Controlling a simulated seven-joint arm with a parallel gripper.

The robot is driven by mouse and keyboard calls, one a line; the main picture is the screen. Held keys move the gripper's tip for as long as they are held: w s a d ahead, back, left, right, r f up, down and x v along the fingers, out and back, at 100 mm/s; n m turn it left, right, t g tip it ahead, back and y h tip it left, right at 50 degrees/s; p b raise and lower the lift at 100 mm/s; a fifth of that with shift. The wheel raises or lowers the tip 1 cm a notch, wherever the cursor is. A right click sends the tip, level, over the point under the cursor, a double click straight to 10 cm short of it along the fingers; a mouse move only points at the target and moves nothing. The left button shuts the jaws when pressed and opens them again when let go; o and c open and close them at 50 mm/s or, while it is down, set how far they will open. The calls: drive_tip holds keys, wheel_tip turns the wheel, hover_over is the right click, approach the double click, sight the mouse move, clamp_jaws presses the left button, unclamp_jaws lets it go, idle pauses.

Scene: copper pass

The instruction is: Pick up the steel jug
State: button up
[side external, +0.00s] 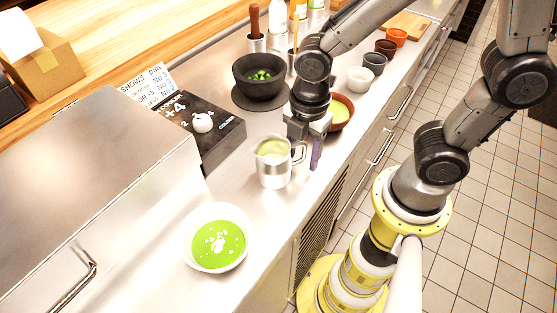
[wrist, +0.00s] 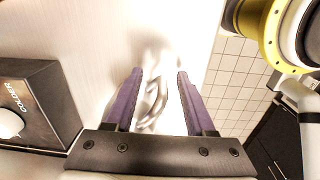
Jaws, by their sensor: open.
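The steel jug (side external: 272,170) stands upright on the steel counter (side external: 185,214) with pale green liquid inside. Its handle is on the side toward my gripper (side external: 304,156). My gripper points down at the handle side, with its purple fingers apart. In the wrist view, my gripper (wrist: 158,76) is open, and a pale, washed-out curved shape, apparently the jug's handle (wrist: 155,105), shows between the fingers. Glare hides most of the jug there. I cannot tell whether any finger touches it.
A white bowl of green soup (side external: 218,238) stands in front of the jug. A black box with a dial (side external: 207,128) is to the left, and a dark bowl (side external: 259,80) is behind. A brown bowl (side external: 341,113) sits just behind my gripper.

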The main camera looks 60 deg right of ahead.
drive_tip(key=shift+c, duration=0.3)
clamp_jaws()
idle(1.2)
